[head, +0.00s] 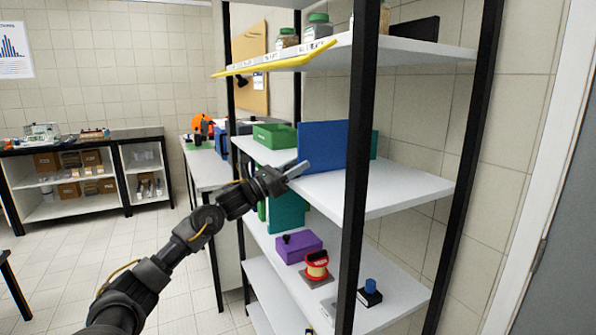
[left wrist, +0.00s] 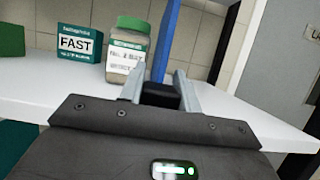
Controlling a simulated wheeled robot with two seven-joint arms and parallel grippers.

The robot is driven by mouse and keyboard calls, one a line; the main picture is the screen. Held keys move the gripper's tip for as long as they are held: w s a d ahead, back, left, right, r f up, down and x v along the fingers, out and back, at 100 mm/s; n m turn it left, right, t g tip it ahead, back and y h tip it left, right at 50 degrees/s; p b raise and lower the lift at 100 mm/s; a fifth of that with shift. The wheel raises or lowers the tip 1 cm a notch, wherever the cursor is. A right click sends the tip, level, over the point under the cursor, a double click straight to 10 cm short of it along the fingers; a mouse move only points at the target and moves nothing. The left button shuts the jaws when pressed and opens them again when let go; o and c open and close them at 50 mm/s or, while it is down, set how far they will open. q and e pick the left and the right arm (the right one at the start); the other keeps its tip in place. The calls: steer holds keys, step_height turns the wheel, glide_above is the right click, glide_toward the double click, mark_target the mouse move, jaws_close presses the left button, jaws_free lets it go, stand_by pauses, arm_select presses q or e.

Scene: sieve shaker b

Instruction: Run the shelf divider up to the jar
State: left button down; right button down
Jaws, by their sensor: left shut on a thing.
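The shelf divider is a blue upright panel (head: 320,146) on the middle white shelf (head: 385,190). My left gripper (head: 296,169) is shut on its front edge; the divider (left wrist: 166,40) rises between the fingers in the left wrist view. The jar (left wrist: 127,48), with a green lid and a pale label, stands just left of the divider. In that view they look very close; I cannot tell if they touch. The divider hides this jar in the head view. A teal box marked FAST (left wrist: 79,43) stands left of the jar. My right gripper is not in view.
A green bin (head: 275,135) sits at the shelf's left end. The shelf right of the divider is bare. A black post (head: 357,150) stands in front. Above is a shelf with a yellow front strip (head: 275,62); below, a purple box (head: 298,247).

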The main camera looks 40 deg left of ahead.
arm_select(q)
steer(key=c, duration=1)
jaws_free()
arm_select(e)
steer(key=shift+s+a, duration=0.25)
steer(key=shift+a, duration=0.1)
arm_select(q)
steer(key=shift+s+a+f+b, duration=0.15)
steer(key=shift+s+f+b, duration=0.2)
steer(key=shift+f, duration=0.05)
steer(key=b+v, duration=0.4)
steer(key=v, duration=0.5)
steer(key=shift+s+a, duration=0.15)
steer(key=shift+s, duration=0.25)
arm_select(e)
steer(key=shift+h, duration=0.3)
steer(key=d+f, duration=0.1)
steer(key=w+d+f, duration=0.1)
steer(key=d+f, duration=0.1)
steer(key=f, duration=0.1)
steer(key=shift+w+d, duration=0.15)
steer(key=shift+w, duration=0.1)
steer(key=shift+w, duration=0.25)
